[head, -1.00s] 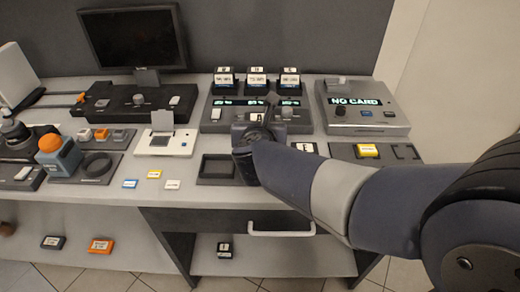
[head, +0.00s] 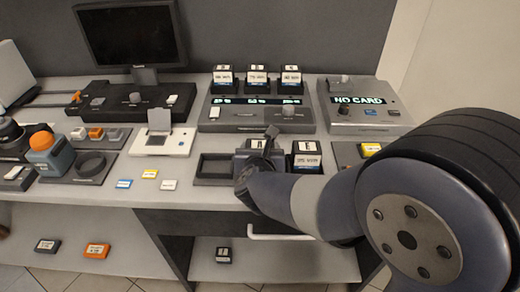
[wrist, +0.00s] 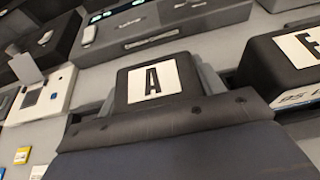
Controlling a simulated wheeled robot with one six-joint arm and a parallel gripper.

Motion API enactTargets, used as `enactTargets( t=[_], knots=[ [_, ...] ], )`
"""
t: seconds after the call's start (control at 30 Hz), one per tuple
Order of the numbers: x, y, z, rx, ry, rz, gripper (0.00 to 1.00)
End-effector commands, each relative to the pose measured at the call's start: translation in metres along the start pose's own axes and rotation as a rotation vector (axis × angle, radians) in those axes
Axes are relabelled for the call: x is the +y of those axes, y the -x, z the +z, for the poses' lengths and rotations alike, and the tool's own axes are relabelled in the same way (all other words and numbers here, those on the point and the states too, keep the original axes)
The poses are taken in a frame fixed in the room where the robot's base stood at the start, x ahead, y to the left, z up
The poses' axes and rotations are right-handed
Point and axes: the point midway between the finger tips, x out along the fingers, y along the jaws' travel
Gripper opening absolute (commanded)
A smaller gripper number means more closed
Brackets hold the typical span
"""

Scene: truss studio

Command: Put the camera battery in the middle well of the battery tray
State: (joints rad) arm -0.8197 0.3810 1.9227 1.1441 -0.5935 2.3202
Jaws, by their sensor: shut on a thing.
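In the head view my gripper (head: 258,150) is over the middle of the battery tray (head: 213,183), and my wrist mostly hides the battery. The tray's left well (head: 215,168) is empty. A second dark battery (head: 306,156) with a white label stands on the right. The middle well is hidden, so I cannot tell whether the held battery touches its floor.
Behind the tray is a charger console (head: 215,118) with several labelled batteries at its back. A NO CARD reader (head: 362,110) is at the right. A white device (head: 165,140) and small cards (head: 150,174) lie left of the tray. The second battery stands close beside my gripper.

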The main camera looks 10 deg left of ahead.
Motion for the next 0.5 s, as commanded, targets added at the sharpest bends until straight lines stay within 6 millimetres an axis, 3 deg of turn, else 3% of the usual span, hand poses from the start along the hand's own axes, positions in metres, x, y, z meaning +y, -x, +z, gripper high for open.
enactTargets(
  t=[0.27, 0.3, 0.5],
  knots=[
    [0.0002, -0.0012, -0.0017, -0.003, -0.001, 0.000, 0.22],
    [0.0001, -0.0008, -0.0018, 0.000, 0.000, 0.000, 0.66],
    [0.0000, -0.0006, -0.0016, 0.000, 0.000, 0.000, 0.82]
  ],
)
